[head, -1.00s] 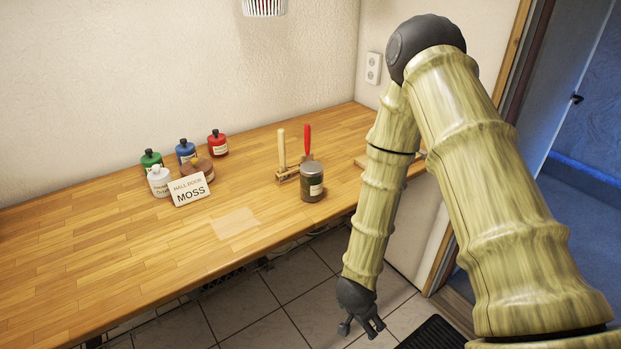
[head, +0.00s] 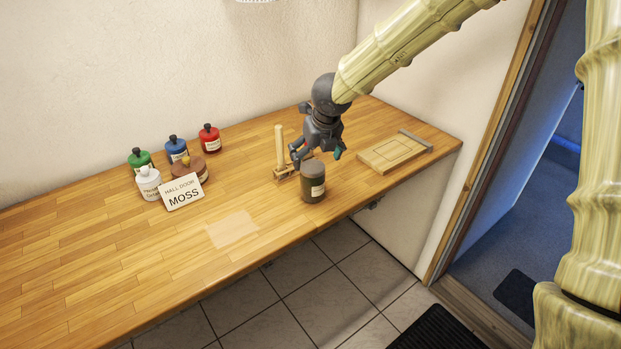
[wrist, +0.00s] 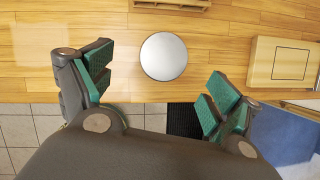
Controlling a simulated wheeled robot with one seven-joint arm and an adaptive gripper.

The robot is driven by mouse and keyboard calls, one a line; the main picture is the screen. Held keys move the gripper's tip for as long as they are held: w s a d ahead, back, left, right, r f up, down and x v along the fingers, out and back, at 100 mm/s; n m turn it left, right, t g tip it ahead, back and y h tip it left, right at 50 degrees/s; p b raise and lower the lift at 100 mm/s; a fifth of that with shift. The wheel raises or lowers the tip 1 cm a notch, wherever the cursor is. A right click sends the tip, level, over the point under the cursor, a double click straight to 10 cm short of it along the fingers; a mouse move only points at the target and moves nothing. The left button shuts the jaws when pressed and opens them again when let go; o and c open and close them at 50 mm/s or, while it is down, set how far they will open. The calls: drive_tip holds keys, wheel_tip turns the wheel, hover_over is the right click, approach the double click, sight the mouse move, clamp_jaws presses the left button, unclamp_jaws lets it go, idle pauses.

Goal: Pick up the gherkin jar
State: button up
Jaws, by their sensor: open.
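The gherkin jar (head: 313,186) stands upright on the wooden worktop, near its front edge, with a dark body, a pale label and a grey lid. In the wrist view its round lid (wrist: 164,56) shows from above, ahead of and between the fingers. My gripper (head: 318,156) is open and empty, close above and just behind the jar in the head view. In the wrist view my gripper (wrist: 160,92) has its green-padded fingers spread wide on either side. I cannot tell whether any finger touches the jar.
A wooden stand with an upright handle (head: 281,155) is just behind the jar. A wooden board (head: 394,152) lies to the right. The worktop's front-left is clear.

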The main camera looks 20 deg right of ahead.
sight(313, 167)
drive_tip(key=shift+p+x, duration=0.5)
drive_tip(key=shift+x, duration=2.15)
drive_tip(key=shift+w+d+p+x, duration=0.15)
drive_tip(key=shift+p+x, duration=0.4)
drive_tip(key=shift+x, duration=0.75)
drive_tip(key=shift+w+d+p+x, duration=0.15)
drive_tip(key=shift+p+x, duration=0.4)
drive_tip(key=shift+x, duration=0.75)
drive_tip(key=shift+r, duration=0.1)
drive_tip(key=shift+c, duration=0.2)
drive_tip(key=c, duration=1.4)
